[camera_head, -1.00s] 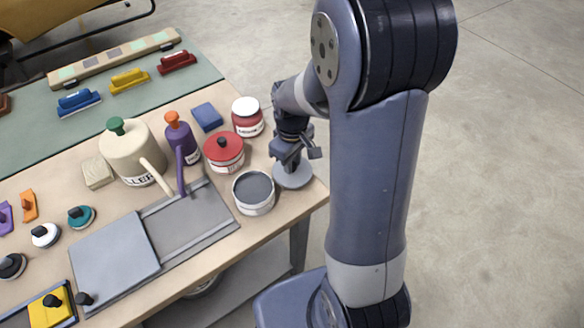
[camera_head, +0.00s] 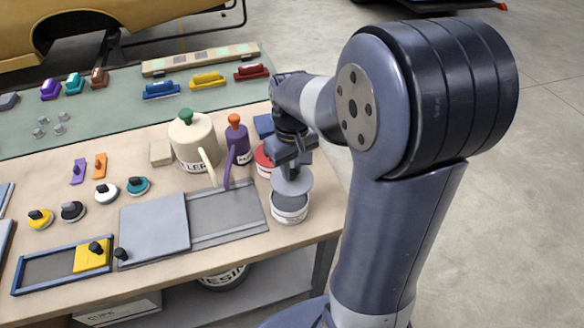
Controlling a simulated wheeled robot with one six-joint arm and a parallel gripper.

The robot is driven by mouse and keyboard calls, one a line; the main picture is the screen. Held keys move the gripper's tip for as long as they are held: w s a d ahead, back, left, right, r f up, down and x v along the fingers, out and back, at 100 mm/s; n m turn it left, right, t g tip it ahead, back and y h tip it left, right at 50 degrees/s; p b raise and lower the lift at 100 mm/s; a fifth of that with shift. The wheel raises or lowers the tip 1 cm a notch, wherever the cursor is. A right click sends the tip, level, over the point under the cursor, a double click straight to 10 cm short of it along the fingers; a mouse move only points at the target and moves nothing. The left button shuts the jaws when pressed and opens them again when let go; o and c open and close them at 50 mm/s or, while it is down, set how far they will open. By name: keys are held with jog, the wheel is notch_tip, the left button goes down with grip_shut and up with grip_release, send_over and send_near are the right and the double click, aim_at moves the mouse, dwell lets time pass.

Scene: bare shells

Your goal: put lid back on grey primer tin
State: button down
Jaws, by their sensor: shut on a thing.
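The grey primer tin (camera_head: 290,213) stands open near the right end of the bench, its white body and grey paint showing. My gripper (camera_head: 291,168) is shut on the round grey lid (camera_head: 294,186) and holds it flat above the tin. In the picture the lid overlaps the far part of the tin's mouth, while the near part still shows. I cannot tell exactly how high the lid is above the rim.
A red-lidded tin (camera_head: 263,160) stands just behind, partly hidden by my gripper. A purple bottle (camera_head: 238,146) and a cream can (camera_head: 195,142) stand to the left. A grey tray (camera_head: 232,214) lies left of the tin. The bench's right edge is close.

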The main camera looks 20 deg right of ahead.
jog(key=shift+a, duration=0.4)
notch_tip(320, 180, down, 5)
jog(key=b, duration=0.4)
jog(key=shift+f+b, duration=0.55)
jog(key=shift+f, duration=0.1)
jog(key=shift+f, duration=0.15)
dwell(1.9)
jog(key=c, duration=1.2)
grip_release()
jog(key=shift+o, duration=0.4)
jog(key=o, duration=0.4)
